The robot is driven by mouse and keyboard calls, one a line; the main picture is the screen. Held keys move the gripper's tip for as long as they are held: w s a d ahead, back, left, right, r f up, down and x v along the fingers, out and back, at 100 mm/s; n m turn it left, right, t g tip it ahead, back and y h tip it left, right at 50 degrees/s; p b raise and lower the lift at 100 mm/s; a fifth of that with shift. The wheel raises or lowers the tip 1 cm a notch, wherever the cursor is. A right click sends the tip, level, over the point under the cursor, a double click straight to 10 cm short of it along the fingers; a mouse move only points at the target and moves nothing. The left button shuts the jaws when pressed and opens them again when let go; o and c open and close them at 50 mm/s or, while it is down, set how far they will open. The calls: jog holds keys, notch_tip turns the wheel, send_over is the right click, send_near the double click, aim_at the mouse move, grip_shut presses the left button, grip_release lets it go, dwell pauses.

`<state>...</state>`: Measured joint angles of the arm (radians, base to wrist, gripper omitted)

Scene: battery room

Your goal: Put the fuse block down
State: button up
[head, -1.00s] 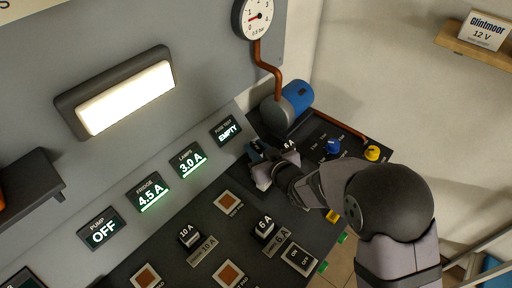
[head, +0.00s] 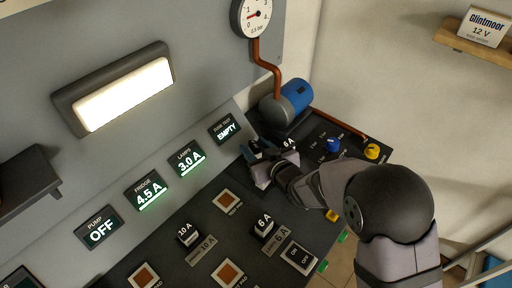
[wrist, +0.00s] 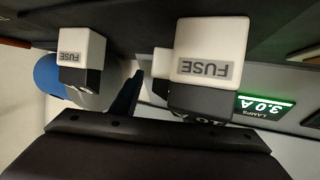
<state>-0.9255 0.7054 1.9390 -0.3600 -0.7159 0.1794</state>
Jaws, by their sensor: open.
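My gripper (head: 256,152) is open over the far end of the dark board, close below the FUSE TEST display. In the wrist view, a fuse block (wrist: 207,68) with a white cap marked FUSE and a dark body is large and close in front of my gripper. A dark finger (wrist: 125,101) shows to its left; whether it touches the block is unclear. A second white-capped fuse block (wrist: 82,52) is farther off, by the blue pump. In the head view, a 6 A block (head: 288,144) shows just beyond my gripper, partly hidden.
The FUSE TEST display (head: 226,129) reads EMPTY. A 10 A block (head: 188,233) and another 6 A block (head: 264,226) stand nearer on the board. The blue pump (head: 295,96) is behind my gripper. Blue (head: 333,146) and yellow (head: 372,151) knobs lie to the right.

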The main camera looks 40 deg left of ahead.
jog(key=shift+s+d+f, duration=0.15)
jog(key=shift+d+f, duration=0.1)
jog(key=shift+f, duration=0.45)
jog(key=shift+r+p, duration=0.7)
jog(key=shift+p, duration=0.1)
jog(key=v, duration=0.3)
jog(key=b+v, duration=0.1)
jog(key=v, duration=0.3)
jog(key=r+b+v, duration=0.1)
jog(key=v, duration=0.3)
jog(key=shift+d, duration=0.1)
jog(key=w+d+f+m+t+h+p, duration=0.15)
jog(key=w+d+m+h, duration=0.3)
jog(key=d, duration=0.95)
jog(key=w+d+m+g+h+p, duration=0.15)
jog(key=w+d+m+h, duration=0.35)
jog(key=d, duration=1)
jog(key=s+d+f+m+g+h+p, duration=0.1)
jog(key=s+d+m+g+h, duration=0.2)
jog(key=s+d, duration=1)
jog(key=s+m+g, duration=0.1)
jog(key=s+g, duration=0.1)
jog(key=shift+s+d+f, duration=0.25)
jog(key=shift+s+d, duration=0.1)
jog(key=shift+s, duration=0.05)
